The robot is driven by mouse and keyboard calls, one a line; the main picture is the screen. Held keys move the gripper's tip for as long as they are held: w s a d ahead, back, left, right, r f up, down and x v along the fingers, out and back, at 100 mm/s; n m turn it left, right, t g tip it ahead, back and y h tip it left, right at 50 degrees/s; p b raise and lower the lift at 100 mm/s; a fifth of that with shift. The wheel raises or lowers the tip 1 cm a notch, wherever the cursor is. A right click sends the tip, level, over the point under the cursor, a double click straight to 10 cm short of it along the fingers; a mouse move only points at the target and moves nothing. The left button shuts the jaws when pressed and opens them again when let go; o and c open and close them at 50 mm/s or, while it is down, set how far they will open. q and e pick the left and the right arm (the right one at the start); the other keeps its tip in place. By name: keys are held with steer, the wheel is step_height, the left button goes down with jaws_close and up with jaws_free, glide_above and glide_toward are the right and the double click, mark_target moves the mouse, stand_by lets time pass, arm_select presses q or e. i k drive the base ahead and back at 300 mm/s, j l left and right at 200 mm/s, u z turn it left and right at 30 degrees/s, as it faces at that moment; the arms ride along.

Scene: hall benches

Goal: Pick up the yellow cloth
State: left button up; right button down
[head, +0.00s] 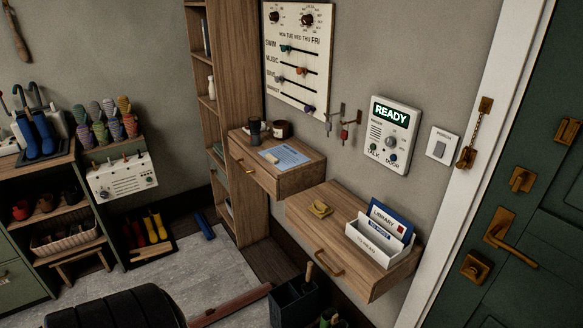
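A small yellow item that looks like the folded yellow cloth (320,209) lies on top of the lower wall-mounted wooden drawer unit (307,232). It lies toward the left part of that top, to the left of a white letter holder (370,243). It is small in the head view, so its folds are hard to make out. Neither of my grippers shows in this view.
The letter holder has cards in it. A higher drawer unit (281,181) bears a blue-white sheet and dark containers. A dark bin (293,302) stands on the floor below. A green door (530,200) is at right, shelves (50,215) at left.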

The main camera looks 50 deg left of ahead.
mark_target(322, 210)
steer(key=u, duration=1.3)
steer(key=z, duration=1.5)
steer(key=u, duration=1.5)
steer(key=z, duration=0.4)
steer(key=i+j+z, duration=0.4)
steer(key=j+z, duration=0.25)
steer(key=i+j+z, duration=0.15)
steer(key=z, duration=0.15)
steer(key=j, duration=0.1)
